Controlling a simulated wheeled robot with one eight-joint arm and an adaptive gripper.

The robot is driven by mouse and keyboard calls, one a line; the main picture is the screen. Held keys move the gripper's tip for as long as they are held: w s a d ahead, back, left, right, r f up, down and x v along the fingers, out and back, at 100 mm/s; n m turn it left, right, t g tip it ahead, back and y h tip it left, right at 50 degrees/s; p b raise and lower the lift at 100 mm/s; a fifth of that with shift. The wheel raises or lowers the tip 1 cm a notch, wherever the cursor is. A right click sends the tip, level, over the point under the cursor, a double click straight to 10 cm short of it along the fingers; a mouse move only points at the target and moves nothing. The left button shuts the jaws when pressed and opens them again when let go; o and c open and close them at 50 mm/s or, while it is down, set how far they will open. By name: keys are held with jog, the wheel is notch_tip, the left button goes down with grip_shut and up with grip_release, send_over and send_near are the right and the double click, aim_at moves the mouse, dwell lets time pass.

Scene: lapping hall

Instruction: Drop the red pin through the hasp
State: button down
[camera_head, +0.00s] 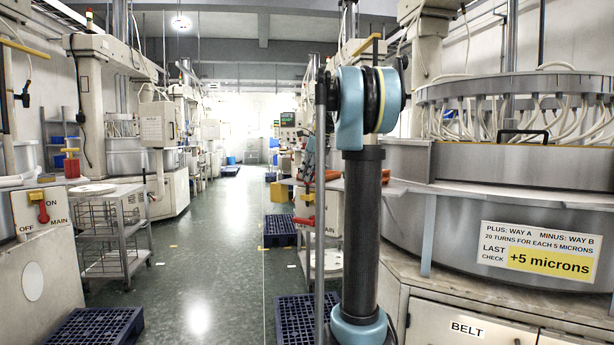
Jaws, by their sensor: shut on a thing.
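On the cabinet at the left edge, a panel marked ON, OFF and MAIN carries a red switch handle (43,212). A yellow piece (35,197) sits just above the handle; I cannot tell whether it is the hasp. A red object with a yellow top (72,164) stands near the small steel cart on the left; I cannot tell whether it is the red pin. My arm rises right of the middle, with a blue elbow at the top. My gripper is not in view, nor is anything it holds.
The steel cart (108,190) with wire shelves stands beside the cabinet. Dark blue pallets lie at lower left (95,327), at lower middle (297,318) and further back. A large round machine (455,215) fills the right. The green aisle floor (205,255) is clear.

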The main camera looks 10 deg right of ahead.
jog(key=shift+f, duration=1.95)
jog(key=c, duration=1.5)
grip_release()
jog(key=v, duration=1.2)
jog(key=shift+w, duration=0.1)
jog(key=s+a+f+n+h, duration=0.1)
jog(key=s+f+n, duration=0.7)
jog(key=s+f, duration=0.5)
jog(key=s+a+f+n+h, duration=0.1)
jog(key=s+f+n, duration=0.8)
jog(key=s+f, duration=0.5)
jog(key=s+a+f+n+h, duration=0.1)
jog(key=s+f+n, duration=0.8)
jog(key=s+f, duration=0.5)
jog(key=shift+s+a+f+g, duration=0.15)
jog(key=shift+a+f+g, duration=0.05)
jog(key=shift+g, duration=0.2)
